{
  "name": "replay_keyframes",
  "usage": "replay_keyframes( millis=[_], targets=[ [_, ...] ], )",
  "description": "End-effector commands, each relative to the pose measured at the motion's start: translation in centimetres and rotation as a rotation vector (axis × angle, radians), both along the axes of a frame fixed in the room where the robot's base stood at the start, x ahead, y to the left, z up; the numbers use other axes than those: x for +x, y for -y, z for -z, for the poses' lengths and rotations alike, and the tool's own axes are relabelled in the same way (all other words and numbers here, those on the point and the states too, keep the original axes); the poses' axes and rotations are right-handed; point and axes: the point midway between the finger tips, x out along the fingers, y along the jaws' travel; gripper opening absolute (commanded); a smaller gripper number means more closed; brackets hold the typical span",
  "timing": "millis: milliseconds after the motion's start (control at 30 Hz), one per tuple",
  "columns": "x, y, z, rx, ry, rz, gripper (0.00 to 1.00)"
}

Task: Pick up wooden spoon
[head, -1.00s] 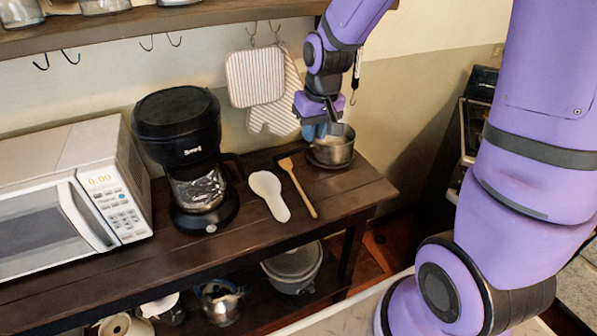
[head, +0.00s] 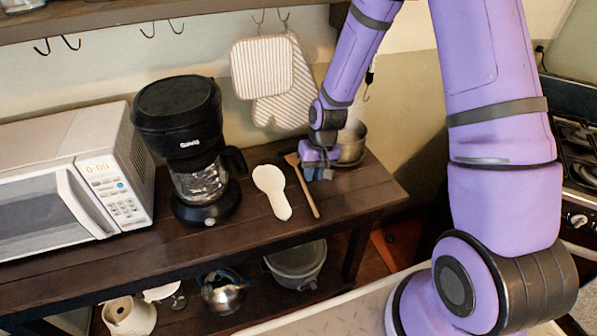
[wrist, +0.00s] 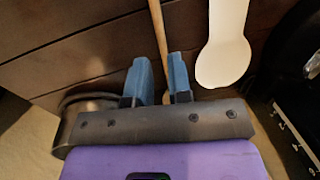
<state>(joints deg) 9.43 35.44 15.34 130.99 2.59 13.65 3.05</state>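The wooden spoon (head: 306,190) lies on the dark wooden table, to the right of a white spoon rest (head: 271,187). Its handle (wrist: 158,32) runs down between the two blue fingertips in the wrist view. My gripper (head: 319,173) is low over the table at the spoon's right side in the head view. In the wrist view my gripper (wrist: 161,78) is open, with a finger on each side of the handle and small gaps showing. Whether the fingers are down at the handle's height I cannot tell. The spoon's head is partly hidden behind the gripper in the wrist view.
A metal pot (head: 352,143) stands close behind and right of my gripper. A coffee maker (head: 188,150) and a microwave (head: 75,185) stand to the left. Oven mitts (head: 285,85) hang on the wall behind. The table front right is clear.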

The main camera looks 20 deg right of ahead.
Motion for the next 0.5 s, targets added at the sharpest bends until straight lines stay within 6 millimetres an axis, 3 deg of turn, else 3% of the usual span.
replay_keyframes(
  millis=[333,500],
  targets=[
    [-0.1,-0.4,2.4,0.0,-0.002,-0.001,0.19],
    [-0.1,-0.7,4.6,0.0,-0.003,0.0,0.19]
  ],
)
